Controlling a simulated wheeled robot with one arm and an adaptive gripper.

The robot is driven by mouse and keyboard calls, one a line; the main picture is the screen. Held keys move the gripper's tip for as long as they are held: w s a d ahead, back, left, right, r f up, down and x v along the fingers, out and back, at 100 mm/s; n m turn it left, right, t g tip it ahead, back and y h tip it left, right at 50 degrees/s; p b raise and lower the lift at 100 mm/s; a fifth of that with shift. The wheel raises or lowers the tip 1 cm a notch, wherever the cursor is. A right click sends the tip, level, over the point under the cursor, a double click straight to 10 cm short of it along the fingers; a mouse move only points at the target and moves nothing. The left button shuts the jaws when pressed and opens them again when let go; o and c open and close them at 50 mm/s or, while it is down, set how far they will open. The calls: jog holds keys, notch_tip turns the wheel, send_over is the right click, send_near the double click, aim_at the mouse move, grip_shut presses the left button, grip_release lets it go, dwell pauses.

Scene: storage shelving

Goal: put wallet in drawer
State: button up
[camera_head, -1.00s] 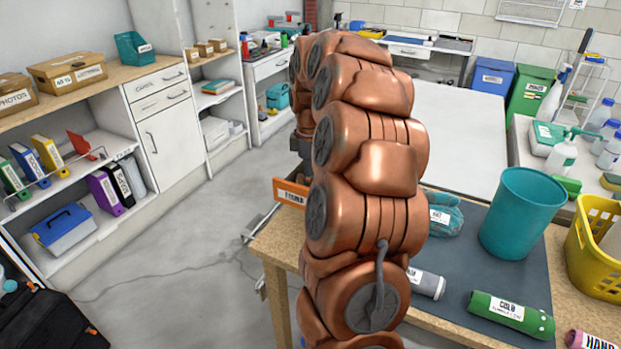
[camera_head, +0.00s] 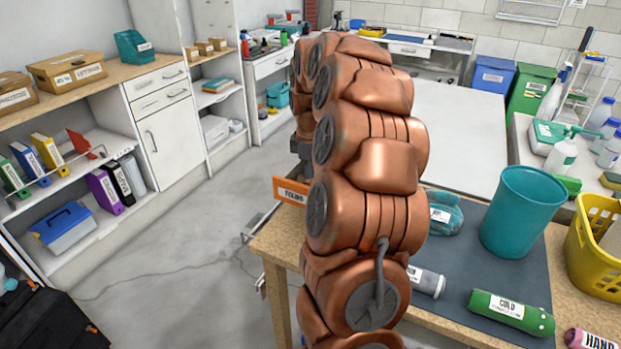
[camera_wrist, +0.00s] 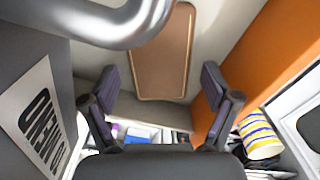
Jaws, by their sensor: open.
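A flat brown item with a pale stitched edge, which looks like the wallet (camera_wrist: 162,55), lies on a light surface in the wrist view. My gripper (camera_wrist: 159,82) is open, with its two dark fingers spread on either side of the wallet's near end. I cannot tell whether they touch it. An orange panel (camera_wrist: 258,62) slopes along the right. An orange labelled front (camera_head: 290,192), perhaps the drawer's, sticks out at the table's left side in the head view. My arm hides the gripper and wallet there.
A grey curved handle (camera_wrist: 110,22) and a labelled dark panel (camera_wrist: 38,115) are close on the left in the wrist view. The table carries a teal bin (camera_head: 522,212) and a green bottle (camera_head: 510,312). The floor (camera_head: 190,260) to the left is clear.

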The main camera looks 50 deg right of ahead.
notch_tip(320, 180, up, 12)
jog(key=shift+r+b, duration=0.15)
jog(key=shift+b, duration=0.2)
dwell(0.5)
jog(key=s+a+f+m, duration=0.15)
jog(key=s+a, duration=0.25)
jog(key=a, duration=0.7)
jog(key=s+a+f+m, duration=0.1)
jog(key=s+a+f, duration=0.2)
jog(key=a, duration=0.9)
jog(key=s+a+f+m+g, duration=0.1)
jog(key=s+a+f, duration=0.3)
jog(key=s, duration=0.5)
jog(key=s+a+f+m, duration=0.4)
jog(key=s+a+f, duration=0.1)
jog(key=s, duration=0.4)
jog(key=shift+f+g, duration=0.2)
jog(key=shift+g, duration=0.2)
